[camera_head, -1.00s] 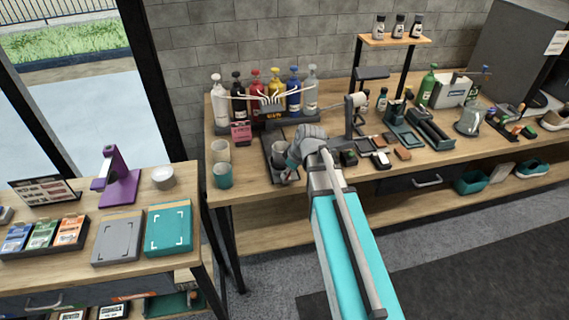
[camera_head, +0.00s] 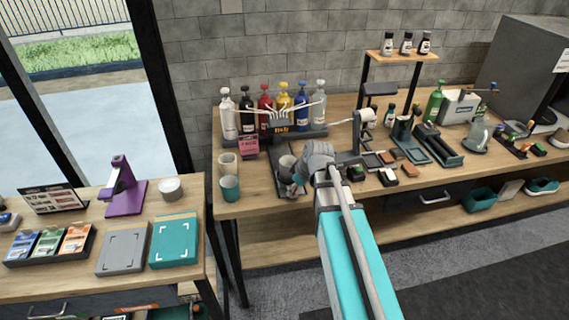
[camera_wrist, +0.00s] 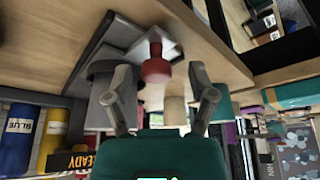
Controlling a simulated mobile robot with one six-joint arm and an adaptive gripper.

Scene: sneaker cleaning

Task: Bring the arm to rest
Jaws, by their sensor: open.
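My gripper (camera_head: 296,183) is over the front left part of the long wooden bench (camera_head: 262,205), close to a dark tray (camera_head: 277,157) with a grey cup (camera_head: 287,162). In the wrist view my gripper (camera_wrist: 160,85) shows two dark fingers spread apart. A red knob-shaped thing (camera_wrist: 156,66) on a pale base appears beyond the gap between them. I see nothing clasped, and contact with the red thing cannot be told. My grey wrist hides part of the bench behind it in the head view.
Several pump bottles (camera_head: 303,103) stand in a rack behind my gripper. A beige cup (camera_head: 228,163) and a teal cup (camera_head: 230,188) stand to its left. A paper roll stand (camera_head: 357,138) and small blocks (camera_head: 388,176) are to its right. A side table (camera_head: 80,250) is at left.

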